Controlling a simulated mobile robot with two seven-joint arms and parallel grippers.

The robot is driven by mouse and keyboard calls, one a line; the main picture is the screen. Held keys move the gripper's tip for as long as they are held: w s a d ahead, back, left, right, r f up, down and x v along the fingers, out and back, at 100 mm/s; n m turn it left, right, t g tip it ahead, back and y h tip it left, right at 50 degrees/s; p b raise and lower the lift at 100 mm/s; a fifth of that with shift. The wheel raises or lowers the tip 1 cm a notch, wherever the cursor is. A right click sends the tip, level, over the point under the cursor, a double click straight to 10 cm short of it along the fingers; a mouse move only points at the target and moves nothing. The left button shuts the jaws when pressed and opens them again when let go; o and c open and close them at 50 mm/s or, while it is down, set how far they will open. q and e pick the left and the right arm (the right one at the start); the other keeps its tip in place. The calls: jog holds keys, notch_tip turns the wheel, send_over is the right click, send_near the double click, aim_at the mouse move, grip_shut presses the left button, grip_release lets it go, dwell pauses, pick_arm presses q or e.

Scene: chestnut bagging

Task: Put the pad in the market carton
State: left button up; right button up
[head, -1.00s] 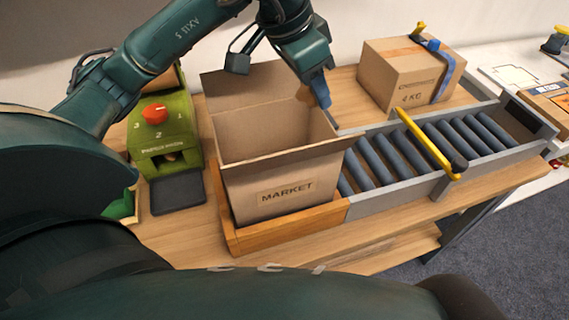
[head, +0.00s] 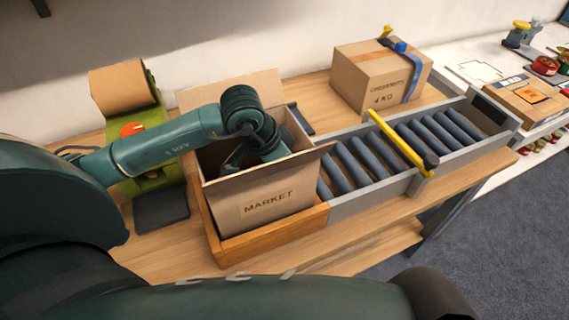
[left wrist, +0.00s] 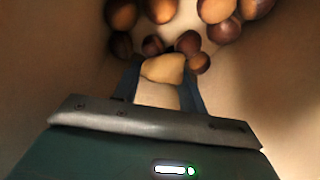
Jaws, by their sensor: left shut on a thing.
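The market carton (head: 268,203) stands open on the bench in the head view, flaps spread, labelled MARKET. My left arm reaches over its left side, and my left gripper (left wrist: 160,78) is down inside it, mostly hidden by the front wall in the head view. In the left wrist view the gripper is shut on a crumpled tan paper pad (left wrist: 160,92). The pad shows between the two fingers, above several brown chestnuts (left wrist: 162,10) on the carton floor. I cannot tell whether the pad touches them. My right gripper is not in view.
A green paper dispenser (head: 148,152) with a brown roll (head: 122,88) and dark plate (head: 161,209) stands left of the carton. A wooden cradle (head: 272,232) surrounds the carton base. A roller conveyor (head: 375,160) with a yellow bar (head: 402,142) and a closed carton (head: 372,75) are right.

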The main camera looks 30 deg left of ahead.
pick_arm(q)
jog(key=shift+f, duration=0.15)
jog(key=shift+f+b, duration=0.3)
jog(key=shift+b, duration=0.15)
jog(key=o, duration=0.9)
jog(key=shift+r, duration=0.15)
jog(key=shift+o, duration=0.2)
